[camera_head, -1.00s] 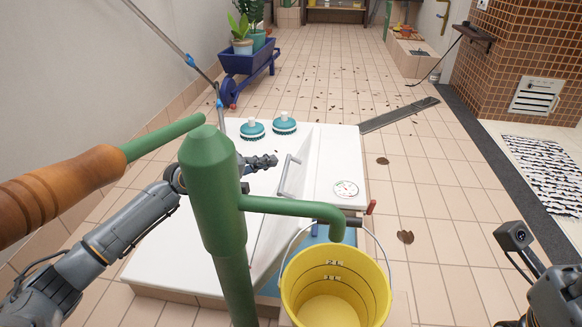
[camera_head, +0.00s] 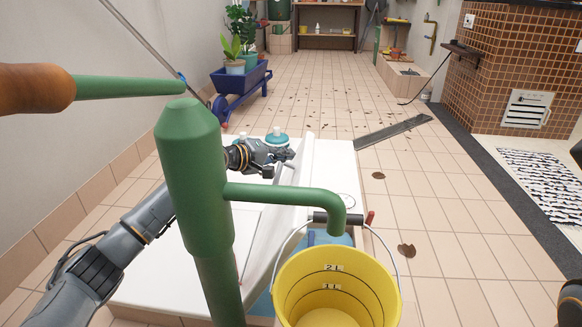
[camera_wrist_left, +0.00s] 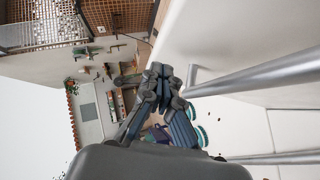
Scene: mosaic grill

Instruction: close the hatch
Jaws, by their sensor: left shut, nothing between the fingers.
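The hatch (camera_head: 291,210) is a white panel standing open, raised steeply from the white platform (camera_head: 190,277). It is seen nearly edge-on in the head view. Its metal bar handle (camera_wrist_left: 262,74) crosses the right of the left wrist view, close beside my left gripper. My left gripper (camera_head: 288,156) is shut and empty, on the left side of the raised hatch near its upper part. Its closed fingers (camera_wrist_left: 163,72) show in the wrist view; whether they touch the panel is unclear. Only dark parts of my right arm show at the right edge.
A green hand pump (camera_head: 190,170) stands in front and hides part of the platform and my left arm. A yellow bucket (camera_head: 337,295) hangs under its spout. Teal-and-white brushes (camera_head: 277,139) lie at the platform's far side. The tiled floor on the right is mostly free.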

